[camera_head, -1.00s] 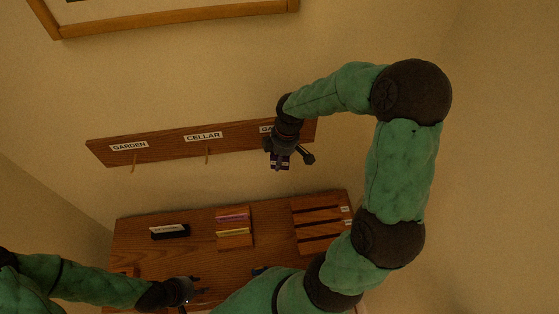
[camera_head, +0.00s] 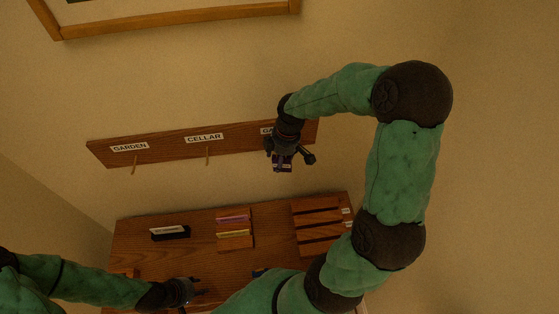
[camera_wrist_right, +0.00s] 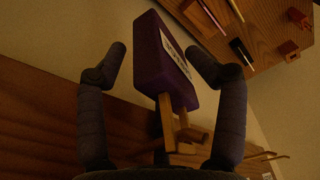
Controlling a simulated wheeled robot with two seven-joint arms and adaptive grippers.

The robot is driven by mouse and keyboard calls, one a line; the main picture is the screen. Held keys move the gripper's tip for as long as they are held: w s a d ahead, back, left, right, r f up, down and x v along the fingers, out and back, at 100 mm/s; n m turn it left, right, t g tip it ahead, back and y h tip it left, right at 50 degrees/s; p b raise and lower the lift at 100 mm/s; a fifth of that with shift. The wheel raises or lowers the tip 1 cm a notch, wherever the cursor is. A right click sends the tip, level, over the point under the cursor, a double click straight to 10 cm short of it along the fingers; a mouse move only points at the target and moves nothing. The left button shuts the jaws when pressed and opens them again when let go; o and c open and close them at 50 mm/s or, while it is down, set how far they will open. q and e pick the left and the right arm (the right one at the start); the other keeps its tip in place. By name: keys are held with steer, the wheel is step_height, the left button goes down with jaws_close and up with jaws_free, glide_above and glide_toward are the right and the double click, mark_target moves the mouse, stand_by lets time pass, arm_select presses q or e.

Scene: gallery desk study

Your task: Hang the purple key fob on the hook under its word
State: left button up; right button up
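The purple key fob (camera_wrist_right: 165,55) with a white label is between the two fingers of my right gripper (camera_wrist_right: 158,52) in the right wrist view. Gaps show on both sides, so the gripper is open around it. A pale wooden loop or peg (camera_wrist_right: 168,122) meets the fob's lower end; I cannot tell whether the fob hangs on a hook. In the head view the fob (camera_head: 282,163) is below the right end of the hook board (camera_head: 170,150), under a label partly hidden by my right gripper (camera_head: 290,152). My left gripper (camera_head: 197,288) is open and empty low over the desk.
The board also bears a GARDEN label (camera_head: 129,147) and a CELLAR label (camera_head: 204,138), each with a bare hook. The desk (camera_head: 200,265) below holds a dark sign stand (camera_head: 170,234), a small rack with pink and yellow strips (camera_head: 234,228) and a slotted wooden rack (camera_head: 318,220).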

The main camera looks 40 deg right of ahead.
steer(key=shift+w+d+r, duration=0.15)
steer(key=shift+w+d, duration=0.1)
steer(key=shift+w, duration=0.05)
step_height(320, 180, up, 12)
steer(key=s, duration=0.1)
steer(key=shift+s+d, duration=0.35)
steer(key=shift+d, duration=0.05)
steer(key=shift+f, duration=0.2)
